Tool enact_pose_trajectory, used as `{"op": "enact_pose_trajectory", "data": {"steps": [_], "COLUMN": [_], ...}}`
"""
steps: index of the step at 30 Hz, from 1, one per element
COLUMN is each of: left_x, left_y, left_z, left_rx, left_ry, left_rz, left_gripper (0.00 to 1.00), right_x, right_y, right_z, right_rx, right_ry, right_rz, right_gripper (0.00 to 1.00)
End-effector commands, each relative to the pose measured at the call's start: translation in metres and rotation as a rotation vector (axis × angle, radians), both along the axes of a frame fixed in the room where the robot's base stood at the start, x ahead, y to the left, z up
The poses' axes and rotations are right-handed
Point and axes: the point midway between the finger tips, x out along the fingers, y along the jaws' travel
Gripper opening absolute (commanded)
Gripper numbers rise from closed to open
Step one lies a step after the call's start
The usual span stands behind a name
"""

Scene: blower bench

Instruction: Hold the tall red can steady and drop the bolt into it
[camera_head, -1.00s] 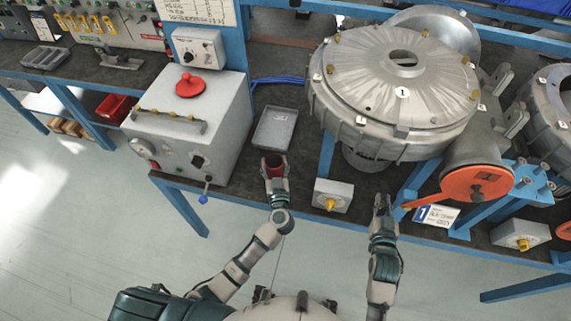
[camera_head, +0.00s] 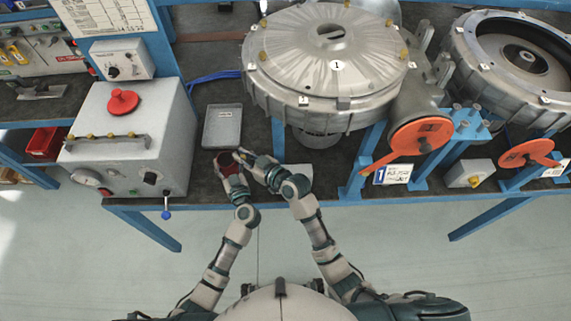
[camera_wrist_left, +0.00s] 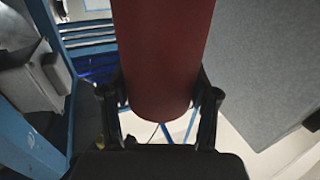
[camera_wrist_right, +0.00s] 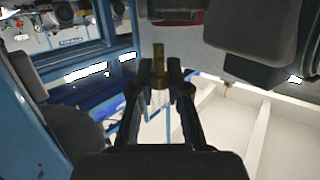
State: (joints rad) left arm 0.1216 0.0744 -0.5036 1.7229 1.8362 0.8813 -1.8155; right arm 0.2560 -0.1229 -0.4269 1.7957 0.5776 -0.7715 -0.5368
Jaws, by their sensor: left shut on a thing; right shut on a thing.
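The tall red can (camera_head: 228,161) is at the bench's front edge in the head view, below the grey tray. My left gripper (camera_head: 232,175) is shut around it. The left wrist view shows the red can (camera_wrist_left: 162,60) filling the middle between the two fingers (camera_wrist_left: 160,105). My right gripper (camera_head: 246,158) is close beside the can's top, at its right. In the right wrist view the fingers (camera_wrist_right: 160,85) are shut on a brass-coloured bolt (camera_wrist_right: 158,55), which points up in that picture. A strip of red lies beyond the bolt there. The can's inside is mostly hidden.
A grey tray (camera_head: 222,128) lies behind the can. A grey control box (camera_head: 135,135) with a red knob stands to the left. A large metal blower (camera_head: 325,70) is to the right. An orange valve disc (camera_head: 421,141) is further right.

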Motion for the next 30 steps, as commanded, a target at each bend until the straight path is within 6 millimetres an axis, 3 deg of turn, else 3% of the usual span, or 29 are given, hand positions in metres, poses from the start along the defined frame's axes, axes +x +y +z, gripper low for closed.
{"op": "enact_pose_trajectory", "data": {"steps": [3, 7, 23, 30], "left_x": [-0.001, -0.001, -0.001, -0.001], "left_y": [0.001, 0.000, 0.000, 0.000], "left_z": [0.000, 0.001, 0.001, 0.001], "left_rx": [0.000, 0.001, 0.000, 0.000], "left_ry": [0.000, -0.001, -0.001, -0.001], "left_rz": [0.001, 0.001, 0.000, 0.001], "left_gripper": [0.25, 0.25, 0.25, 0.25], "right_x": [0.013, 0.020, 0.024, 0.024], "right_y": [0.032, 0.048, 0.052, 0.053], "right_z": [0.015, 0.028, 0.037, 0.025], "right_rx": [-0.003, 0.001, 0.004, 0.006], "right_ry": [-0.004, -0.003, 0.000, 0.003], "right_rz": [0.165, 0.279, 0.334, 0.333], "right_gripper": [0.00, 0.00, 0.00, 0.00]}}
